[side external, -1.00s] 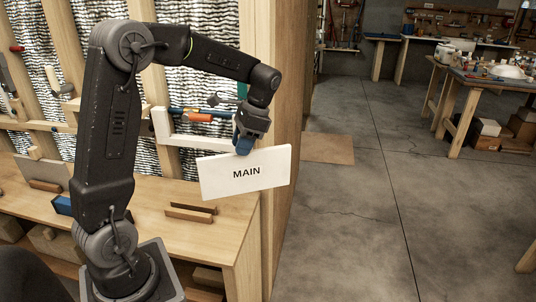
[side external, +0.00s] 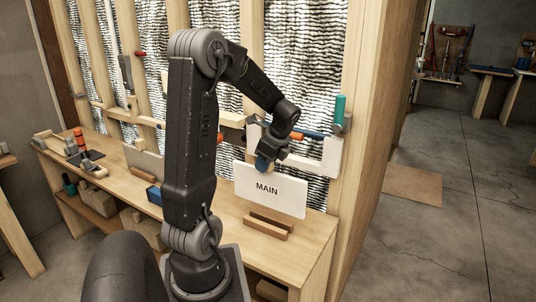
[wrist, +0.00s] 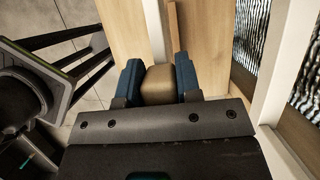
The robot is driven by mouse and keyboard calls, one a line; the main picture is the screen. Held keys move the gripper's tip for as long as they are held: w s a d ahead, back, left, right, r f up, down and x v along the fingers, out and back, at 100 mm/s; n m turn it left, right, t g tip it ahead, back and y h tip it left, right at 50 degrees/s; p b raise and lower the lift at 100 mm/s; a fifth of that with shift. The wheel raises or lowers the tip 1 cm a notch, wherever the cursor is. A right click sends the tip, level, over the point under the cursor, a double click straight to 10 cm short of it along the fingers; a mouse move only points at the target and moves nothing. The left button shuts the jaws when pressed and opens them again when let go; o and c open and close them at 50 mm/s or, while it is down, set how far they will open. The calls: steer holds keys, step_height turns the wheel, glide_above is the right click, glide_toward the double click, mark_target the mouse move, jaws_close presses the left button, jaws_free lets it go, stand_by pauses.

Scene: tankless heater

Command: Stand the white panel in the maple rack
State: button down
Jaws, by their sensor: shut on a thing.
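The white panel (side external: 282,196), lettered MAIN, is upright and nearly level. My gripper (side external: 264,164) is shut on its top edge near the middle. In the wrist view the panel shows edge-on as a pale strip (wrist: 153,30) beyond my blue fingers (wrist: 158,78); a tan block-like shape between them hides the grip. A wooden rack (side external: 263,233) with two low bars stands on the bench just below the panel's lower edge. I cannot tell whether the panel's lower edge is in its slot or above it. A brown bar (wrist: 172,25) shows beside the panel in the wrist view.
The wooden bench (side external: 306,250) has a clear strip to the rack's right. A white frame piece (side external: 322,157) and a green cylinder (side external: 340,108) are on the wall behind. A grey panel (side external: 143,160) and a blue box (side external: 154,195) stand to the left.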

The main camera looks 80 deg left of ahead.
steer(key=shift+f, duration=0.1)
stand_by(0.3)
glide_above(266, 205)
steer(key=shift+w+a+f, duration=0.1)
steer(key=shift+a+f, duration=0.15)
steer(key=shift+f, duration=1.15)
steer(key=shift+a+f, duration=0.2)
steer(key=shift+f, duration=2.8)
steer(key=c, duration=0.7)
jaws_free()
steer(key=shift+r, duration=0.1)
steer(key=v, duration=1.3)
steer(key=shift+w+d+r, duration=0.1)
steer(key=shift+d+r, duration=0.05)
steer(key=shift+r, duration=0.15)
